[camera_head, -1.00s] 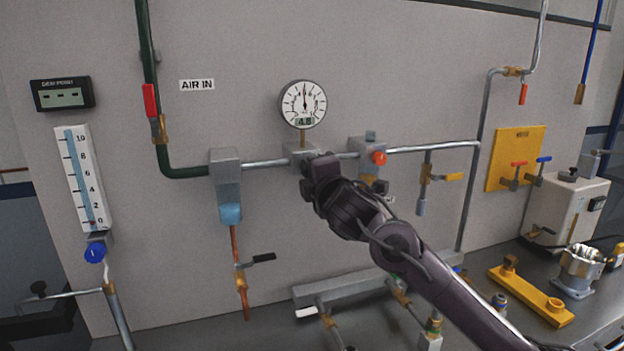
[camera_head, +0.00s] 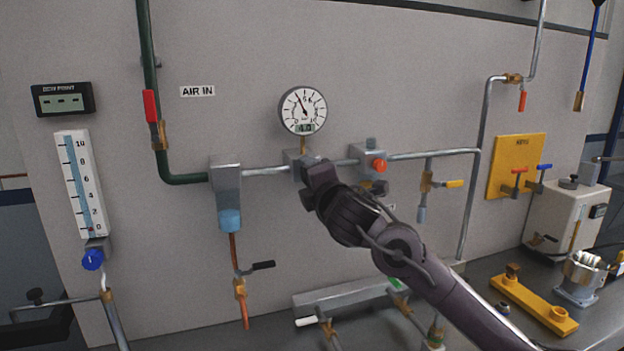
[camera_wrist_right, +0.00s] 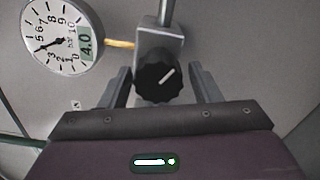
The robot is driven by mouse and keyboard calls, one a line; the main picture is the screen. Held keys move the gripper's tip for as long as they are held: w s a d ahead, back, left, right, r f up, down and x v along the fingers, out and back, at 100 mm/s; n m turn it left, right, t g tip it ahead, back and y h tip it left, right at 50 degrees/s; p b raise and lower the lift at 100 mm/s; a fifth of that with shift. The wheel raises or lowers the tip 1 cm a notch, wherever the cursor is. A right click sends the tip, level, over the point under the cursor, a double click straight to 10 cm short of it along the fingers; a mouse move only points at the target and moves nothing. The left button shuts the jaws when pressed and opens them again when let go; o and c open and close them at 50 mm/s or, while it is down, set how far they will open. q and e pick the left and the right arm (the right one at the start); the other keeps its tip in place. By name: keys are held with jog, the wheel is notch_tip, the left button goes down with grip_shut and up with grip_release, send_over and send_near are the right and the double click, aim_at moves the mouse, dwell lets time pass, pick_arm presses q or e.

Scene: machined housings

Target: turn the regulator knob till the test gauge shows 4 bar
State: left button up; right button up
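The test gauge (camera_head: 303,111) is a round white dial on the wall; its needle leans left of upright. In the right wrist view the gauge (camera_wrist_right: 61,38) shows a digital 4.0. The black regulator knob (camera_wrist_right: 158,78) has a white mark pointing up and right, and sits on a grey regulator block (camera_wrist_right: 160,45). My right gripper (camera_head: 313,174) is at the regulator below the gauge and hides the knob in the head view. In the wrist view its fingers stand apart on either side of the knob, with gaps showing. My left gripper is out of view.
Right of the regulator is a grey block with an orange button (camera_head: 379,166). A filter with a blue bowl (camera_head: 230,220) hangs left. Pipes and a manifold (camera_head: 345,296) lie below. A yellow panel (camera_head: 515,165) is at right.

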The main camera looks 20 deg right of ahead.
jog(key=shift+o, duration=0.2)
jog(key=shift+s, duration=0.1)
jog(key=shift+s, duration=0.35)
jog(key=s+b, duration=0.1)
jog(key=s, duration=0.6)
jog(key=shift+d+b, duration=0.15)
jog(key=shift+b, duration=0.15)
